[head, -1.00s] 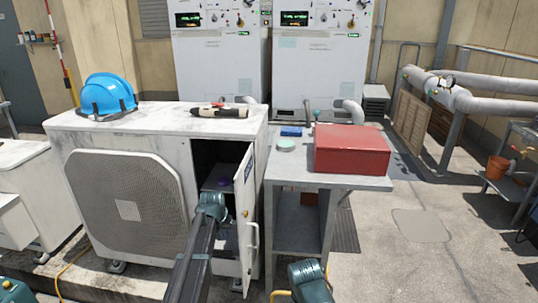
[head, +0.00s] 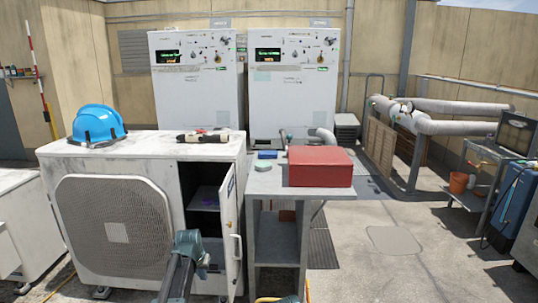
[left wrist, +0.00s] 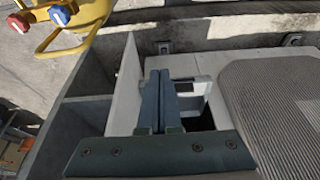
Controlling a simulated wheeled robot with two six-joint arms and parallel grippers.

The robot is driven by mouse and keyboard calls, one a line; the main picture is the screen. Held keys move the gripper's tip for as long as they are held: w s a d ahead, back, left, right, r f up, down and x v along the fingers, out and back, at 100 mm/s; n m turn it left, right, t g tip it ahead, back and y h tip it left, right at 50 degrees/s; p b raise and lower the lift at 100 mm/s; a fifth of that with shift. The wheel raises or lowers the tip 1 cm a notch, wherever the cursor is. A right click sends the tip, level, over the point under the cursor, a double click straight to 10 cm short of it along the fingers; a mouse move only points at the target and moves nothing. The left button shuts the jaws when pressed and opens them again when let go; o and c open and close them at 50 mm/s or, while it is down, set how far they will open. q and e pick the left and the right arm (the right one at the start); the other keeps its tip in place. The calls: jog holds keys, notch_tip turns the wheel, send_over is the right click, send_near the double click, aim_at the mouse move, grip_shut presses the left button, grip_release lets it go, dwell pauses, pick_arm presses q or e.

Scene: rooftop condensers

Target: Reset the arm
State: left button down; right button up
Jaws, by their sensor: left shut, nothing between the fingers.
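My left gripper (head: 192,243) is in front of the open compartment of the white condenser unit (head: 150,148), low near its open door (head: 229,232). In the left wrist view its two fingers (left wrist: 162,78) lie together, pointing away, with nothing between them. The unit's grille shows to their right and the door to their left. My right gripper is not visible; only a bit of teal shows at the bottom edge of the head view.
A grey table (head: 262,187) right of the door carries a red box (head: 320,167), a blue item (head: 267,154) and a pale green disc (head: 257,168). A blue helmet (head: 97,124) and a tool (head: 203,137) lie on the unit. Open floor lies at right.

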pick_arm(q)
jog(key=s+d+r+m+g+p, duration=0.1)
jog(key=s+d+r+p, duration=0.4)
jog(key=s, duration=0.5)
jog(key=s+d+r+m+g+y+p, duration=0.1)
jog(key=s+d+r+p, duration=0.5)
jog(key=s+r+p, duration=0.3)
jog(key=s+d+r+m+g+p, duration=0.1)
jog(key=s+d+r+g+p, duration=0.1)
jog(key=s+d+r+p, duration=0.4)
jog(key=s+r+p, duration=0.1)
jog(key=s+p, duration=0.2)
jog(key=s, duration=0.4)
jog(key=shift+s+r+y, duration=0.15)
jog(key=shift+r+y, duration=0.15)
jog(key=shift+r, duration=0.1)
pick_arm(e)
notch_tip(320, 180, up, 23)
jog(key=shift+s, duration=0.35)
pick_arm(q)
jog(key=shift+d, duration=0.1)
